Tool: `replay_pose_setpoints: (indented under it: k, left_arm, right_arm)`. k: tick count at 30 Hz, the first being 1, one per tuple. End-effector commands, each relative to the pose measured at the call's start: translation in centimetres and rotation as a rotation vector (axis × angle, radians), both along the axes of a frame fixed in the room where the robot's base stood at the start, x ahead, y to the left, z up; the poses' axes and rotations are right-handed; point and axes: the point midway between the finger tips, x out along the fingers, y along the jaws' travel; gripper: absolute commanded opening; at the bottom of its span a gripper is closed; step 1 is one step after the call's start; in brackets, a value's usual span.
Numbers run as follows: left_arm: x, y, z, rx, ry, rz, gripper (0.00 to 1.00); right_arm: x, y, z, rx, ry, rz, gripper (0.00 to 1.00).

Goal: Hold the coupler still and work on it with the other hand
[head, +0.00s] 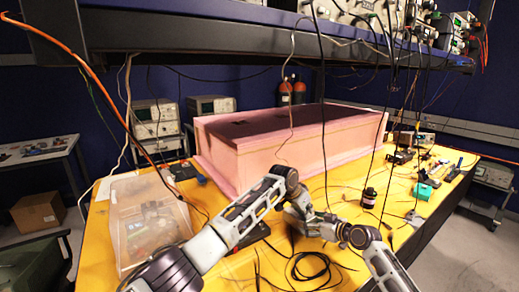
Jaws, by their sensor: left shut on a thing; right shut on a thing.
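My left arm comes in from the lower left, bends over at its wrist, and its gripper (298,200) points down in front of the pink foam enclosure (265,143). My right arm reaches in from the lower right, and its gripper (298,220) points left. The two hands meet above the yellow table (240,270). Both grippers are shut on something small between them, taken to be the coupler. The coupler is hidden by the hands, and its shape and tilt cannot be told.
A clear plastic box (148,215) stands at the left of the table. Black cables (312,268) lie coiled in front of the hands. Cables hang from the shelf (200,38) overhead.

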Motion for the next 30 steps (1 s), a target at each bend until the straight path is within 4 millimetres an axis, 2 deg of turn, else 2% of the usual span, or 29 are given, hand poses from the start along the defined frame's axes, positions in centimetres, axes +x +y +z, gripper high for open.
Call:
replay_pose_setpoints:
  k: [16,26,27,30]
  left_arm:
    - [0.39,0.41,-0.02,0.002,0.0,-0.174,0.0]
    - [0.39,0.41,-0.01,0.003,-0.002,-0.195,0.0]
    - [0.39,0.41,-0.01,0.003,-0.002,-0.195,0.15]
    - [0.36,0.4,-0.01,0.002,-0.001,-0.195,0.28]
  right_arm:
    - [-0.01,-0.11,-0.07,-0.001,0.001,-0.001,0.41]
    - [-0.01,-0.13,-0.09,-0.001,0.002,-0.001,0.41]
    - [0.0,-0.14,-0.09,-0.001,0.002,-0.001,0.41]
    - [0.0,-0.14,-0.09,-0.001,0.002,-0.001,0.41]
